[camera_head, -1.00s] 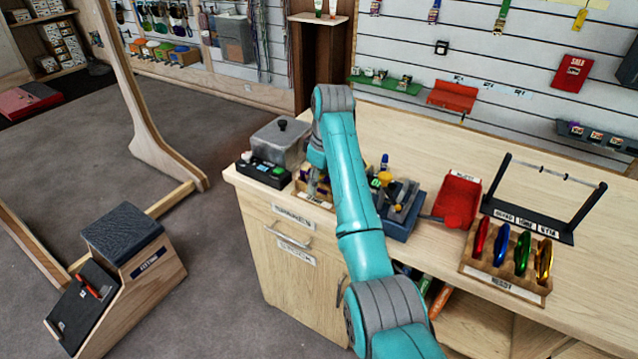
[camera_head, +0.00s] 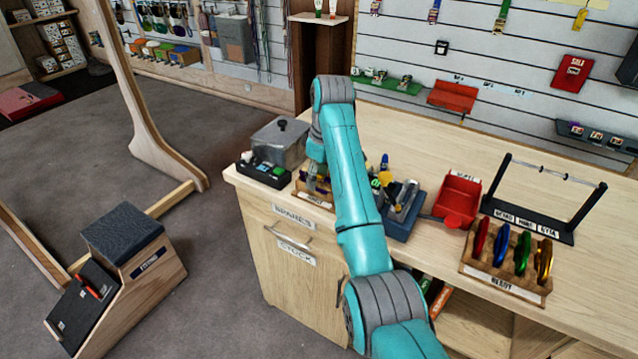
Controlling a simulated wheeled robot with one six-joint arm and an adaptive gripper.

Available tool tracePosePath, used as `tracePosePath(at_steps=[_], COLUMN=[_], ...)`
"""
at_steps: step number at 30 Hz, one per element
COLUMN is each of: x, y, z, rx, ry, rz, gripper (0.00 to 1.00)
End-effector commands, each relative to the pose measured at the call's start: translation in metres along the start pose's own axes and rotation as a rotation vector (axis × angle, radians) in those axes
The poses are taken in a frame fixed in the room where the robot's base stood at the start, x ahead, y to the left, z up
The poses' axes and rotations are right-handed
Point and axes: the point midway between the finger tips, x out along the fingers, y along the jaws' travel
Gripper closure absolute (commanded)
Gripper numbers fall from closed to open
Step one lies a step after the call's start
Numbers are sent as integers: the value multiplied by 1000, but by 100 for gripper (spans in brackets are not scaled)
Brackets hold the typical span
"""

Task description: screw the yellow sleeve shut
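A gold-yellow carabiner (camera_head: 544,260) stands at the right end of the wooden rack labelled READY (camera_head: 500,284), beside green, blue and red ones. It is too small to make out its sleeve. A small yellow piece (camera_head: 385,178) shows just right of my arm, by the blue-grey vise-like fixture (camera_head: 402,212); I cannot tell what it is. My teal arm reaches over the bench and bends down at its far end. My gripper (camera_head: 319,184) is low over the small wooden tray at the left, mostly hidden behind my arm. Its fingers cannot be made out.
A grey lidded box (camera_head: 281,142) and a black tray of small items (camera_head: 264,171) stand at the bench's left end. A red bin (camera_head: 459,200) sits right of the fixture. A black stand with a bar (camera_head: 541,200) is behind the rack. The bench's back middle is clear.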

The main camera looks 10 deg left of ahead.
Motion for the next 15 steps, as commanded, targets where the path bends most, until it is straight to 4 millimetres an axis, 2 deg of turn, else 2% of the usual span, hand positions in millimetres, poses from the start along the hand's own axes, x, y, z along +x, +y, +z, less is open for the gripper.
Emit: tracePosePath(at_steps=[15], x=[-8], y=[-1], z=[-2], rx=[-1], ry=[0], rz=[-1], gripper=[54])
